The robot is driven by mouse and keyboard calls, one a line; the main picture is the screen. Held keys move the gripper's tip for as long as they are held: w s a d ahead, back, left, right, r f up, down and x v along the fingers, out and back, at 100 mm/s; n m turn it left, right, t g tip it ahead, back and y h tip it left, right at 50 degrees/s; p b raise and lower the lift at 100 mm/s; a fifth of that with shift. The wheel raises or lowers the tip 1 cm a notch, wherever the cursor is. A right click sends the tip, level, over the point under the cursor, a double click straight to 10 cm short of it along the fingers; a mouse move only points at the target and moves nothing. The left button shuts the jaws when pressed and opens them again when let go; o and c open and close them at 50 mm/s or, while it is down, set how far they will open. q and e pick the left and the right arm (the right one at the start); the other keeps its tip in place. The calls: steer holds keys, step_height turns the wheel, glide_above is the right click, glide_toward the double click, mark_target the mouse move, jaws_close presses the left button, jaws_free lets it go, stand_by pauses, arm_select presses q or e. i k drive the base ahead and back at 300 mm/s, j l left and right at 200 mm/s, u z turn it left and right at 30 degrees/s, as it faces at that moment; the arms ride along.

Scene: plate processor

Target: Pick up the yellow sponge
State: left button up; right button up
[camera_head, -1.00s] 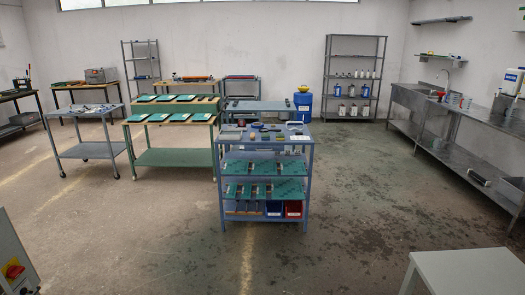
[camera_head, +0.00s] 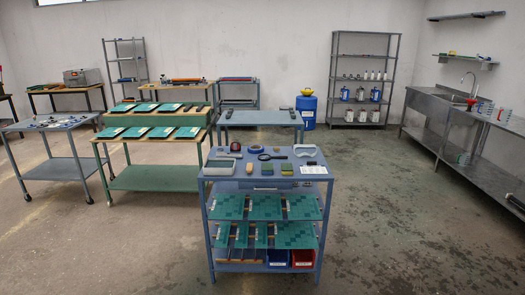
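Several small items lie on the top of the blue cart (camera_head: 222,187) in the middle. Among them a small block with a dark green top and yellowish side (camera_head: 287,169) lies near the front, right of centre; it looks like a sponge. A similar dark green block (camera_head: 267,169) lies just left of it, and a tan block (camera_head: 249,169) lies further left. They are too small to tell for sure which is the yellow sponge. Neither of my grippers is in view.
The cart's lower shelves hold green plates, with a blue bin (camera_head: 278,257) and a red bin (camera_head: 303,257) at the bottom. A green table (camera_head: 150,178) stands behind left. A steel sink counter (camera_head: 437,105) is at right. The floor before the cart is clear.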

mark_target(287, 168)
steer(key=i, duration=1.9)
